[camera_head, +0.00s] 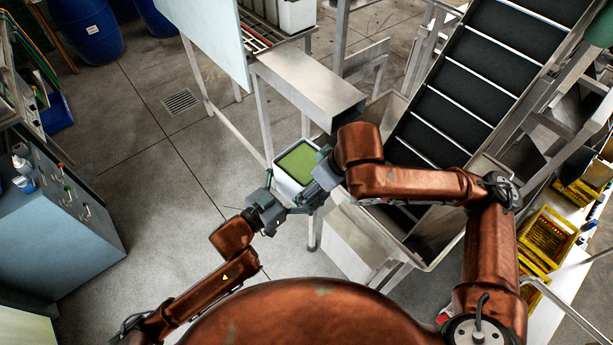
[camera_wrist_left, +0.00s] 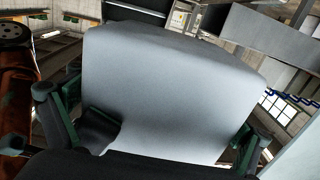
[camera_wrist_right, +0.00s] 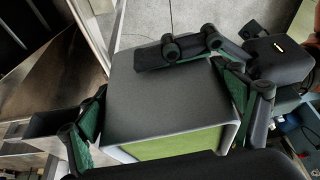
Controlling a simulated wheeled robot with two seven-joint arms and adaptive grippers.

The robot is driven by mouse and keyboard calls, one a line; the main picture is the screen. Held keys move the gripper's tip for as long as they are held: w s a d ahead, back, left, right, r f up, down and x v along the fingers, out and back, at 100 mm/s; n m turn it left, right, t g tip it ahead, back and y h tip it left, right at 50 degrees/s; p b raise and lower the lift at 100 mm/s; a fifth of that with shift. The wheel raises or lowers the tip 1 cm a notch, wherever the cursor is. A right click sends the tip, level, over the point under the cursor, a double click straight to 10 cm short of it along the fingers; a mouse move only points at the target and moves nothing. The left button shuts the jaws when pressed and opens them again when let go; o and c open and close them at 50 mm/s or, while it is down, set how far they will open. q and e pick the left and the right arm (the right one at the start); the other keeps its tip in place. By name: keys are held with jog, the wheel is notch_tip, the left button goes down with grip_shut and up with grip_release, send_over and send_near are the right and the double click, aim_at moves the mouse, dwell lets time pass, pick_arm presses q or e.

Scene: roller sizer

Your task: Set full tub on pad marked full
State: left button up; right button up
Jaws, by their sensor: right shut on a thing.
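The full tub (camera_head: 281,181) is white, filled with something green, and held off the floor near the end of a metal chute in the head view. My right gripper (camera_head: 324,178) is shut on it; the right wrist view shows its fingers on either side of the tub (camera_wrist_right: 170,95). My left gripper (camera_head: 281,211) is at the tub's near lower side. In the left wrist view its fingers are wide apart, with the pale tub wall (camera_wrist_left: 175,85) filling the space ahead; contact is unclear. I cannot make out a pad marked full.
The metal chute (camera_head: 310,85) stands just above the tub in the picture. The conveyor (camera_head: 475,75) and its hopper are to the right. More white tubs (camera_head: 296,14) stand at the top. A blue-grey cabinet (camera_head: 60,240) is at left. Open floor (camera_head: 160,190) lies between.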

pick_arm(q)
jog(key=c, duration=0.8)
jog(key=shift+c, duration=1.1)
pick_arm(e)
jog(key=o, duration=1.2)
